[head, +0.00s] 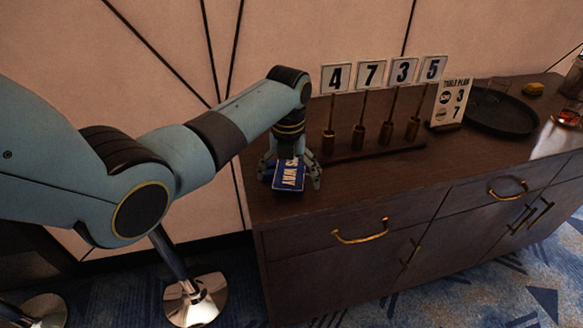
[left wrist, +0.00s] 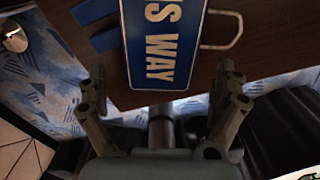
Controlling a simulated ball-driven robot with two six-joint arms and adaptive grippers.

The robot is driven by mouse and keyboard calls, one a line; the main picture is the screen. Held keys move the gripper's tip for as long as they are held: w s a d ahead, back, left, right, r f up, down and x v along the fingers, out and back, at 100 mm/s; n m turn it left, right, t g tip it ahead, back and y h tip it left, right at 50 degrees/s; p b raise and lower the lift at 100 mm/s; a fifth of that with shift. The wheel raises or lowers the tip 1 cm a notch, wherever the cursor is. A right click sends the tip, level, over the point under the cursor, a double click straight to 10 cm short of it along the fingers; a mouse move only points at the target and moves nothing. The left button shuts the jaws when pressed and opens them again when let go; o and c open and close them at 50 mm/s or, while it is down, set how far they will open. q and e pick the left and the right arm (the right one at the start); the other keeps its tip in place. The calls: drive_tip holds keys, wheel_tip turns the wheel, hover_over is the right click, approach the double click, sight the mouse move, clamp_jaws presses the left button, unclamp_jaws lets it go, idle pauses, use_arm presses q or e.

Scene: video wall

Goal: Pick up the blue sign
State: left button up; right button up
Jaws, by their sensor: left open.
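The blue sign (head: 288,176) is at the left end of the dark wooden cabinet top, with white lettering of which "WAY" can be read. In the left wrist view the sign (left wrist: 163,42) fills the upper middle, with a white border, a thin metal loop at its right and blue strips at its left; its upper part is cut off. My left gripper (head: 291,180) is over the cabinet's left end at the sign, fingers spread to either side. In the left wrist view the gripper (left wrist: 161,88) is open and nothing is clamped between its fingers. My right gripper is out of view.
A rack of number signs (head: 375,148) stands just right of the gripper. A white table-plan card (head: 451,102) and a dark round tray (head: 500,116) are farther right. The cabinet top (head: 340,188) is clear in front of the rack. A chrome post base (head: 196,299) stands on the floor.

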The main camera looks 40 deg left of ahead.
use_arm(q)
drive_tip(key=shift+f, duration=0.25)
idle(0.5)
drive_tip(key=c, duration=1.4)
